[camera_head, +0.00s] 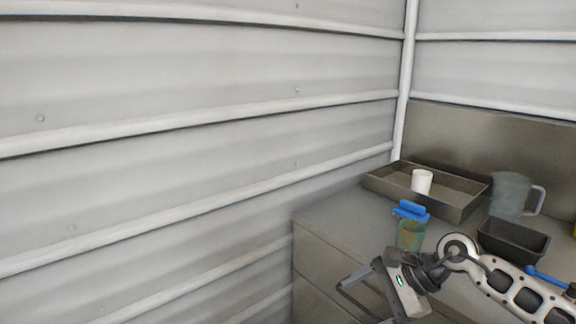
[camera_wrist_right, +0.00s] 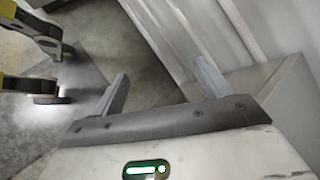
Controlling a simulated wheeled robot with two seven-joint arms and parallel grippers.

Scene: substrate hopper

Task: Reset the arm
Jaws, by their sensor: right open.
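My right arm comes in from the right in the head view. Its gripper (camera_head: 358,303) hangs at the front edge of the counter, pointing down to the left. In the right wrist view the two fingers of the gripper (camera_wrist_right: 161,70) stand wide apart with nothing between them. The gripper is open and empty. My left gripper is in neither view.
On the counter (camera_head: 335,222) are a metal tray (camera_head: 465,208) holding a white cup (camera_head: 422,181), a blue-lidded container (camera_head: 410,232), a clear jug (camera_head: 509,194) and a black bin (camera_head: 513,243). A corrugated wall (camera_head: 200,165) stands behind and left.

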